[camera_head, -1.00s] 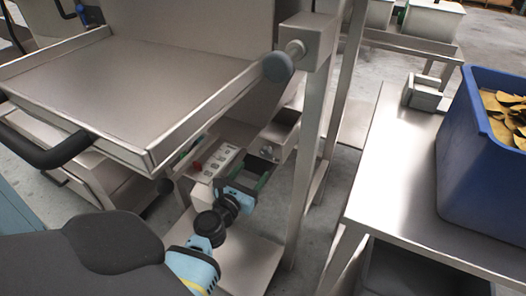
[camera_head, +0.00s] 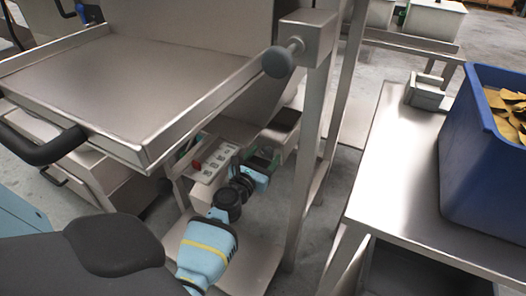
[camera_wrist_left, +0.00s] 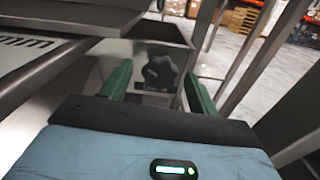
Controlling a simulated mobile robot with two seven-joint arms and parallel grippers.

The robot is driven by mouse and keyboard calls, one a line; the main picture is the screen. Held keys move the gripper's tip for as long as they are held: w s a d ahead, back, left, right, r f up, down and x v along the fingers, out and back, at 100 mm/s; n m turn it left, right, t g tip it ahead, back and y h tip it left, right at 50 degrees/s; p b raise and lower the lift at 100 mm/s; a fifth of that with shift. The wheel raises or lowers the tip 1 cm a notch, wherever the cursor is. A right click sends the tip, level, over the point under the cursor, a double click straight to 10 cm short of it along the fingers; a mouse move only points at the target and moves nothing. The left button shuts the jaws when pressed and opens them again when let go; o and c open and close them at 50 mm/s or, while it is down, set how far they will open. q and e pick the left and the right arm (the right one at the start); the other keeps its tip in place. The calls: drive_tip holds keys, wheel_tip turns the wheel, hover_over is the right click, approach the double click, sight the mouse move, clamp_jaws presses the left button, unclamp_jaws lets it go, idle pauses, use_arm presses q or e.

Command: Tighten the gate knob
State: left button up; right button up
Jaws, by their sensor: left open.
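A dark lobed knob (camera_wrist_left: 161,70) is on the front of a small steel hopper (camera_wrist_left: 118,47) in the left wrist view. My left gripper (camera_head: 262,160) is low beside the steel frame in the head view, pointing at the hopper. In the left wrist view its two green fingers (camera_wrist_left: 158,78) are apart, one on each side of the knob in the picture. I cannot tell whether they touch it. In the head view the knob is hidden by the gripper. My right gripper is not in view.
A control box (camera_head: 210,165) with a red button is just left of the gripper. A steel post (camera_head: 310,130) carrying a round grey knob (camera_head: 277,62) rises at the right. A steel tray (camera_head: 130,85) hangs above. A blue crate (camera_head: 480,165) stands on the right table.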

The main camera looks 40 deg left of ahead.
use_arm(q)
drive_tip(key=shift+c, duration=0.4)
drive_tip(key=c, duration=0.9)
